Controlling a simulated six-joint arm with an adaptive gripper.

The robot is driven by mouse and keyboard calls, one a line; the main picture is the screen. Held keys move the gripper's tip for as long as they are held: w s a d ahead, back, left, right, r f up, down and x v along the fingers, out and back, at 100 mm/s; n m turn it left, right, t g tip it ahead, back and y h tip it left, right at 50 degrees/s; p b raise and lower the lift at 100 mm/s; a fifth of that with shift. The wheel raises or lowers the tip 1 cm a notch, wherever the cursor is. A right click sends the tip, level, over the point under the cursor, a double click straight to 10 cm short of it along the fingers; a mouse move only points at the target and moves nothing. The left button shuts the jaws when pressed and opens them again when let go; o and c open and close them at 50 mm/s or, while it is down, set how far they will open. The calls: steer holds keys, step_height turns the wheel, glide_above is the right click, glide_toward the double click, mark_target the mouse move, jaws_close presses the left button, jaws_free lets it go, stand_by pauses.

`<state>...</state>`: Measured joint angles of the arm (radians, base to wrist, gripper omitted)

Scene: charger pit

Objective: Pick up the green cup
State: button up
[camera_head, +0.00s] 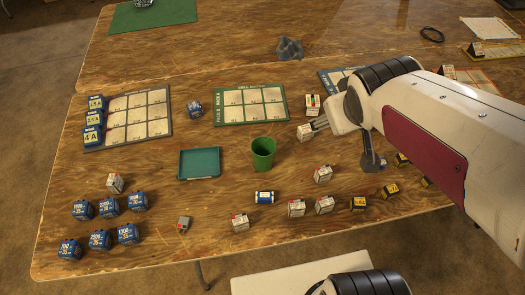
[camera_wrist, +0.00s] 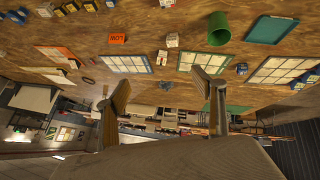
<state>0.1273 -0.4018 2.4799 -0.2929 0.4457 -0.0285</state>
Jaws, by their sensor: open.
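The green cup (camera_head: 263,153) stands on the wooden table near its middle, just right of the teal tray, in the head view. In the wrist view the green cup (camera_wrist: 218,29) is at the top, right of centre, and looks empty of any grip. My gripper (camera_head: 318,125) is to the right of the cup in the head view, apart from it, close to a small white block. In the wrist view my gripper (camera_wrist: 163,92) has its two fingers spread wide with nothing between them.
The teal tray (camera_head: 199,163) lies left of the cup. A green grid board (camera_head: 250,122) lies behind it. Blue blocks (camera_head: 108,204) sit front left. Bare table surrounds the cup.

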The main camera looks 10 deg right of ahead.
mark_target(274, 153)
steer(key=w+d+f+n+t+y, duration=0.25)
steer(key=w+f+n, duration=0.25)
steer(key=w+f, duration=0.75)
steer(key=shift+s+a+f+n+y, duration=0.55)
steer(key=shift+a+f+y, duration=1.15)
steer(key=shift+f, duration=0.35)
steer(key=shift+s+a+f+n+y, duration=0.45)
steer(key=shift+s+a+f+y, duration=0.15)
steer(key=shift+a+f+y, duration=1.3)
steer(key=shift+s+a+f+n+y, duration=0.55)
steer(key=shift+a+f+y, duration=0.95)
steer(key=shift+f, duration=0.7)
steer(key=shift+a, duration=0.2)
steer(key=shift+x, duration=1.25)
